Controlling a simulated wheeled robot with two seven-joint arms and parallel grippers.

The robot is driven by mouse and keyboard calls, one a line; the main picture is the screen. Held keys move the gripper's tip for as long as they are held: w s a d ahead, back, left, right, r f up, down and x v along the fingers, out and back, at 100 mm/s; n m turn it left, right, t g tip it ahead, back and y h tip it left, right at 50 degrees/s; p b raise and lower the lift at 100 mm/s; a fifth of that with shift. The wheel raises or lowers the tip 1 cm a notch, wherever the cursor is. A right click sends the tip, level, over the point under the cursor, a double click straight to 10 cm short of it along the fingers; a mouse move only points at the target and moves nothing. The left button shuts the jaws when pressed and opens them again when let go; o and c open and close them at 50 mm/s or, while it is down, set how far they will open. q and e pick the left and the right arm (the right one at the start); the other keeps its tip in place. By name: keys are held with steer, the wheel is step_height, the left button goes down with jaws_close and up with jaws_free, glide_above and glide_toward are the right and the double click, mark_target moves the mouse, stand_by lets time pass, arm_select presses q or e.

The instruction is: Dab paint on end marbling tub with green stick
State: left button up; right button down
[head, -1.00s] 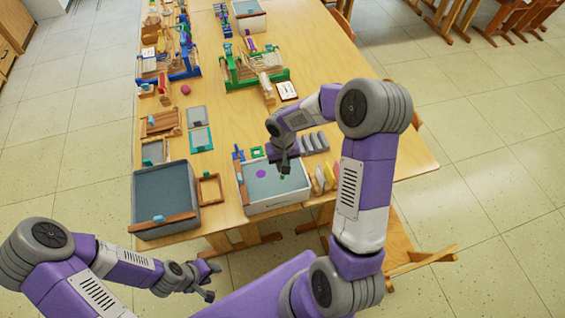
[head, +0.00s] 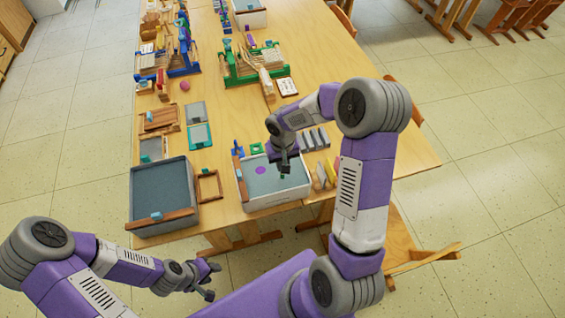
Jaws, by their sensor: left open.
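A white marbling tub (head: 276,198) filled with blue-grey liquid stands at the near edge of the table. A round purple spot (head: 260,170) lies on its surface. My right gripper (head: 285,171) points down over the right part of this tub, and its fingers are too small and dark to read. A small green speck (head: 283,177) shows just below it; I cannot tell whether it is a stick's tip or paint. No whole green stick can be made out. My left gripper (head: 212,281) is open and empty, low in front of the table.
Grey and yellow pieces stand right of the white tub. A green loom (head: 238,75) and other craft items crowd farther back.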

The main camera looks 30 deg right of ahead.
stand_by(0.3)
steer(key=shift+r+p, duration=3.45)
steer(key=shift+r, duration=1.5)
